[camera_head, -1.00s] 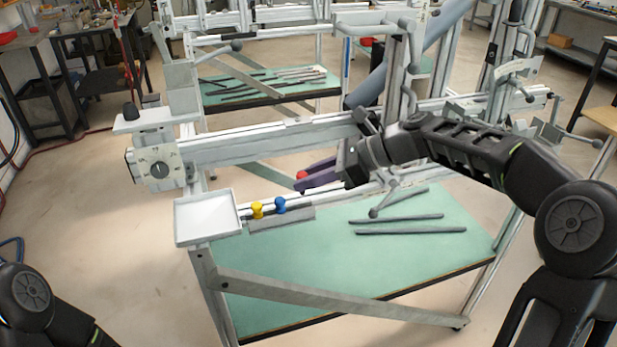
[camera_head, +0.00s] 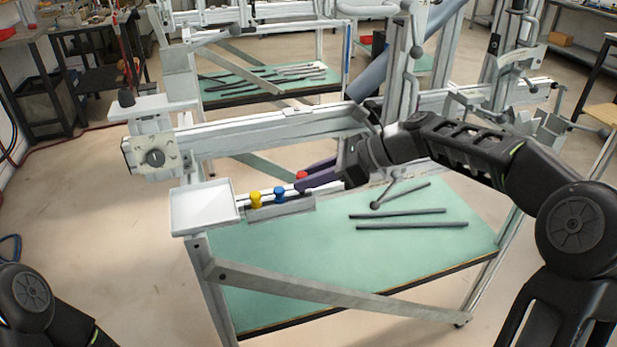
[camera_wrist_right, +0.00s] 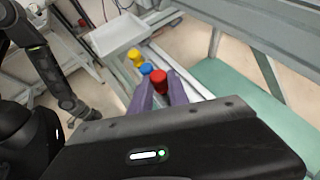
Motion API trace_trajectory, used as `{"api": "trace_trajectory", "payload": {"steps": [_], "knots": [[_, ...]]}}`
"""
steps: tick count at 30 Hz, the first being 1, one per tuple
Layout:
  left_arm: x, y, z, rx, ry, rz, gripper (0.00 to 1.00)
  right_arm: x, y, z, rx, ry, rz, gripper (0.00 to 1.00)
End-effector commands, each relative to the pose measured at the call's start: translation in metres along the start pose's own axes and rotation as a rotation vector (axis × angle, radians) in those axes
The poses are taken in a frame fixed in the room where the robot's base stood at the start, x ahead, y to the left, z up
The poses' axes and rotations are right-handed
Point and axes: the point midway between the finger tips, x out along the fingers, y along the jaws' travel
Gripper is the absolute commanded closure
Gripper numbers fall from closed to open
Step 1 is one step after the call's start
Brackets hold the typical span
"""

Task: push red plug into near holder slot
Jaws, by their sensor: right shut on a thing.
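The red plug (camera_head: 301,175) is held at the tips of my right gripper's purple fingers (camera_head: 308,180), just above the right end of the holder (camera_head: 282,210). In the right wrist view the red plug (camera_wrist_right: 159,78) sits between the two fingertips (camera_wrist_right: 160,86). The yellow plug (camera_head: 256,200) and the blue plug (camera_head: 279,194) stand upright in the holder, left of the red one. The slot under the red plug is hidden, so I cannot tell whether the plug touches it. My left gripper is out of view.
A pale tray (camera_head: 188,224) is at the left end of the rail, beside the holder. A lever with a ball knob (camera_head: 375,205) is right of my right gripper. Dark bars (camera_head: 412,225) lie on the green shelf (camera_head: 300,262) below. A thick beam (camera_head: 270,139) runs behind.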

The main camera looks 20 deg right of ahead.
Motion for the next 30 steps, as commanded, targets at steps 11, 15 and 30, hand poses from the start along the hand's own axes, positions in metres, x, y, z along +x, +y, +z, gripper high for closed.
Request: {"api": "trace_trajectory", "payload": {"steps": [11,15,30], "knots": [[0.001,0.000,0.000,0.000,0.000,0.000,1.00,0.001,0.000,-0.001,0.000,0.000,0.000,1.00],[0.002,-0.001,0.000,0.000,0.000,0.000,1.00,0.002,0.000,-0.003,0.001,0.000,0.000,1.00],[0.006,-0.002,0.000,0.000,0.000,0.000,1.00,0.007,0.000,-0.012,0.000,0.000,0.000,1.00]]}}
